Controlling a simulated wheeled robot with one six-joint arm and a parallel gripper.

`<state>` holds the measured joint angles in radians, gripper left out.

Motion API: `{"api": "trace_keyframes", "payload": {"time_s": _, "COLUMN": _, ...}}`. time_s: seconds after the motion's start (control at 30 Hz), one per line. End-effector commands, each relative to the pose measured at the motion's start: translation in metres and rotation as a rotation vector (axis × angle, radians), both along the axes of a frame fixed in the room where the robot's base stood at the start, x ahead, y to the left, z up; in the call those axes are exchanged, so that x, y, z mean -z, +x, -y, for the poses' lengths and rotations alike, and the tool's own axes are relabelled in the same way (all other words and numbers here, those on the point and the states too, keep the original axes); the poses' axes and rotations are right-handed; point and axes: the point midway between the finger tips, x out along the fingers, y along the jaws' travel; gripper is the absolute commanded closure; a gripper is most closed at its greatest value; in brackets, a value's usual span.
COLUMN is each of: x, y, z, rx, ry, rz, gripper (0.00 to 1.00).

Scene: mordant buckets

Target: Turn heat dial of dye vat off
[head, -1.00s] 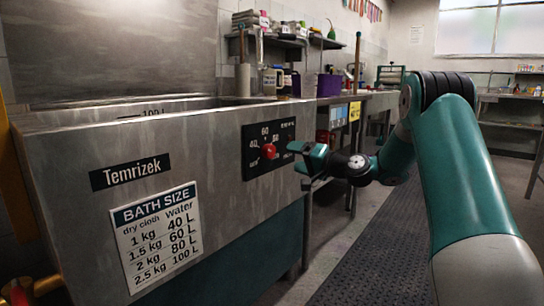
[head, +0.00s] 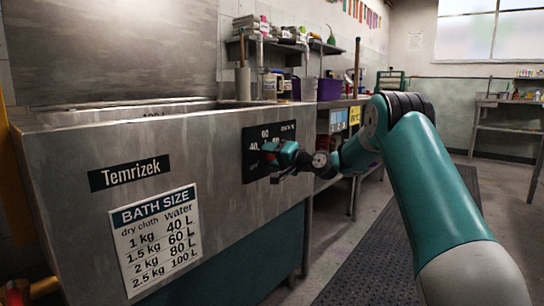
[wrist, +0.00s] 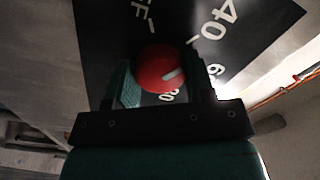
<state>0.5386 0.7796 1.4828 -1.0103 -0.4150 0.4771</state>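The dye vat (head: 220,165) is a grey metal tank with a black dial panel (head: 251,168) on its front. The red heat dial (wrist: 155,64) shows in the wrist view, with a white pointer mark slanting toward the right, roughly between the 40 and 60 marks. My gripper (head: 272,154) is at the panel and mostly covers the dial in the head view. In the wrist view its two fingers stand open, one on each side of the dial. I cannot tell whether they touch it. Part of the "OFF" lettering shows at the panel's top.
A Temrizek label (head: 130,172) and a bath size chart (head: 155,230) are on the vat front. A bench with a purple bin (head: 329,89) stands beyond the vat. A dark floor mat (head: 400,240) lies along the aisle.

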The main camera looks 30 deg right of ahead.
Motion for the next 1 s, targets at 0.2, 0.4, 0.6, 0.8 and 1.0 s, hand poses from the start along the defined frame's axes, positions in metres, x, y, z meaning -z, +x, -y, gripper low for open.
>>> {"api": "trace_keyframes", "payload": {"time_s": 0.2, "x": 0.0001, "y": -0.0002, "z": 0.0003, "rx": 0.000, "ry": -0.001, "rz": 0.000, "gripper": 0.75}}
{"api": "trace_keyframes", "payload": {"time_s": 0.4, "x": 0.0010, "y": -0.0004, "z": 0.0004, "rx": 0.000, "ry": -0.028, "rz": 0.010, "gripper": 0.75}}
{"api": "trace_keyframes", "payload": {"time_s": 0.6, "x": 0.0026, "y": -0.0006, "z": 0.0005, "rx": 0.000, "ry": -0.118, "rz": 0.043, "gripper": 0.75}}
{"api": "trace_keyframes", "payload": {"time_s": 0.8, "x": 0.0042, "y": -0.0006, "z": 0.0008, "rx": 0.001, "ry": -0.273, "rz": 0.099, "gripper": 0.75}}
{"api": "trace_keyframes", "payload": {"time_s": 1.0, "x": 0.0047, "y": -0.0007, "z": 0.0007, "rx": 0.000, "ry": -0.452, "rz": 0.164, "gripper": 0.75}}
